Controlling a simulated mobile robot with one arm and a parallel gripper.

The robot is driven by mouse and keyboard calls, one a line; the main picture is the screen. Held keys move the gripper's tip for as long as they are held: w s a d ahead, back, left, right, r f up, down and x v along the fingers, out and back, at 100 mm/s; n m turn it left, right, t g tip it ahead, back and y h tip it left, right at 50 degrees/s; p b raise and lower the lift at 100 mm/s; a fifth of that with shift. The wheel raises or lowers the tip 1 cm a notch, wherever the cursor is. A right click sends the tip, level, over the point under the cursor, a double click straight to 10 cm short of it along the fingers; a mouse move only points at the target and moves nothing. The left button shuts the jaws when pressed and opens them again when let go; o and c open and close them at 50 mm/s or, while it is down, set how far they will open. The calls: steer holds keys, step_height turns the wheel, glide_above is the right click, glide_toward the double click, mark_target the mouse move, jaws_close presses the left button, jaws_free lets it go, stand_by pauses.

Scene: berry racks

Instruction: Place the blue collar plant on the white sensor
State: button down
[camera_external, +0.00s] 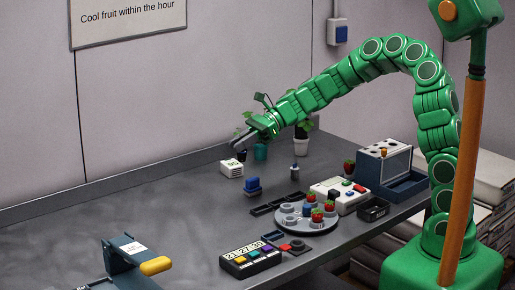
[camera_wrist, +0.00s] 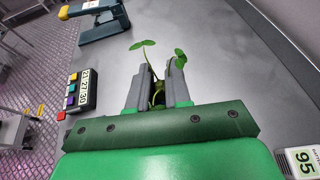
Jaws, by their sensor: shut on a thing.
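My gripper (camera_external: 240,139) is over the back of the table, and its two grey fingers also show in the wrist view (camera_wrist: 160,75). It is shut on a small green plant (camera_wrist: 157,92); the stem sits between the fingers and leaves stick out past the tips. The fingers hide most of the plant, and I cannot make out a blue collar. The white sensor (camera_external: 231,169), a small box marked 95, stands on the table just below and left of my gripper. Its display shows at the lower right of the wrist view (camera_wrist: 304,161).
A blue block (camera_external: 252,186), a round tray (camera_external: 284,224) with berries and a button panel (camera_external: 250,262) are nearer.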

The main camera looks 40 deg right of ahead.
steer(key=w+d+r+m+t, duration=0.15)
steer(key=w+d, duration=0.25)
steer(key=d, duration=0.4)
steer(key=w+d+m+t, duration=0.2)
steer(key=w+d, duration=0.3)
steer(key=d, duration=0.3)
glide_above(231, 162)
steer(key=shift+n+h, duration=0.25)
steer(key=shift+h, duration=0.15)
steer(key=shift+s+f, duration=0.1)
steer(key=shift+f, duration=4.7)
steer(key=shift+w+f, duration=0.2)
steer(key=shift+f, duration=1.5)
steer(key=shift+f, duration=0.15)
steer(key=c, duration=1.1)
jaws_free()
steer(key=shift+o, duration=0.2)
